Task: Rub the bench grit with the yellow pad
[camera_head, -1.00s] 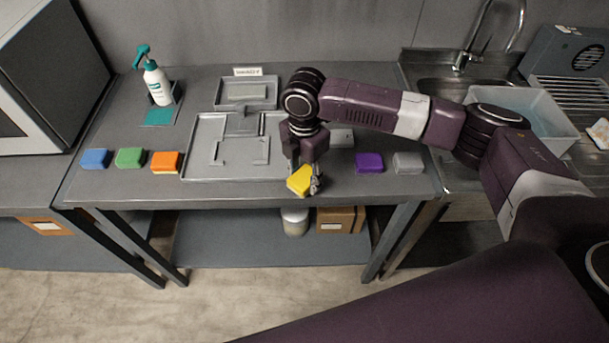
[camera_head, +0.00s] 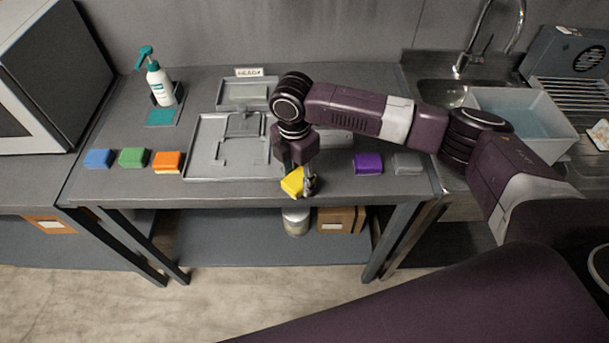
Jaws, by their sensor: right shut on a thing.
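The yellow pad (camera_head: 292,182) is in my right gripper (camera_head: 304,183), near the front edge of the grey bench (camera_head: 225,190). The pad is tilted, and the gripper is shut on it. I cannot tell whether the pad touches the bench or hangs just above it. I cannot make out the grit on the bench top in this view; part of the bench is hidden behind my right arm. My left gripper is not in view.
Blue (camera_head: 98,158), green (camera_head: 133,157) and orange (camera_head: 167,162) pads lie left of a grey tray fixture (camera_head: 200,140). Purple (camera_head: 368,163) and grey (camera_head: 407,163) pads lie at the right. A pump bottle (camera_head: 159,85) stands at back left. A sink with a tub (camera_head: 480,98) is at right.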

